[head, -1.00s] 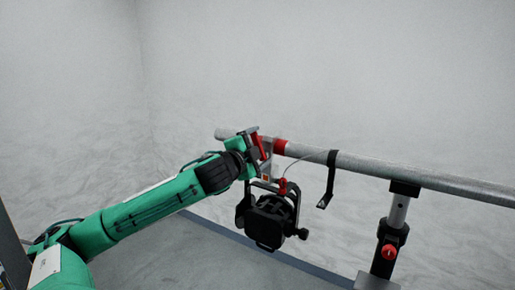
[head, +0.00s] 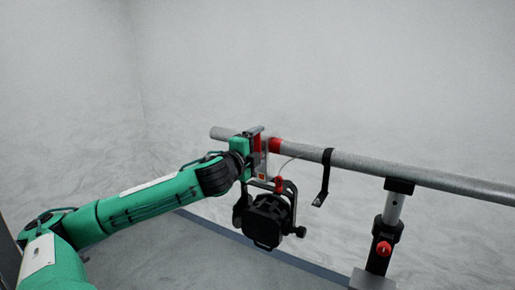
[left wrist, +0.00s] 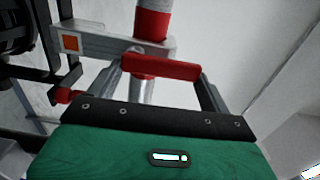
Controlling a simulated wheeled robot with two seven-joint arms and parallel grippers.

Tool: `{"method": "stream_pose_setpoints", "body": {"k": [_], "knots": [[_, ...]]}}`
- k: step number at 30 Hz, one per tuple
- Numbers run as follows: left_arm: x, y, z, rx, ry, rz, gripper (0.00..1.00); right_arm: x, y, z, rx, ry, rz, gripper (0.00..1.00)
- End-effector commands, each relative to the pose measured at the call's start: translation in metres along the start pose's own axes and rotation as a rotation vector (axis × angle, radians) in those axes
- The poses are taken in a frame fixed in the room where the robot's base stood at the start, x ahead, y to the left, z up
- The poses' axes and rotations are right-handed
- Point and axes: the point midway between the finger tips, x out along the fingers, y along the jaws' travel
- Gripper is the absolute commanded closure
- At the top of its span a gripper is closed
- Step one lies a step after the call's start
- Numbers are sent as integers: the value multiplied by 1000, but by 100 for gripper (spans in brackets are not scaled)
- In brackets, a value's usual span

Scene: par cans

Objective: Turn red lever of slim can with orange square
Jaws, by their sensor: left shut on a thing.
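The slim can (head: 268,220) is black and hangs below the pipe from a clamp. The clamp's grey arm bears an orange square (head: 262,174), which also shows at the upper left of the left wrist view (left wrist: 71,43). The red lever (left wrist: 160,66) lies crosswise between the fingers of my left gripper (left wrist: 160,84) in the left wrist view, and the gripper is shut on it. In the head view my left gripper (head: 256,143) is at the clamp beside the pipe, partly covering the red lever. My right gripper is in neither view.
The grey pipe (head: 420,178) runs across to the right, with a red band (head: 275,145) near the clamp. A black strap (head: 324,178) hangs from it. A stand (head: 383,235) with a red knob holds it at right. A thin cable runs from the can to the pipe.

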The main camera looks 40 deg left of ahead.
Motion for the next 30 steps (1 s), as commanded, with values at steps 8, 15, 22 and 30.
{"method": "stream_pose_setpoints", "body": {"k": [8, 15, 22, 30], "knots": [[0, -3, 2, 1, -4, -5, 3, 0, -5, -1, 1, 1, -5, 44], [0, -1, 1, -1, -2, -3, 0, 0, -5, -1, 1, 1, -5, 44], [-8, 2, 0, -3, -1, -1, 0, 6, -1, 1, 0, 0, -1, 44], [-34, 4, 0, -5, -1, 0, 0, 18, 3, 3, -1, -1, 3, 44]]}}
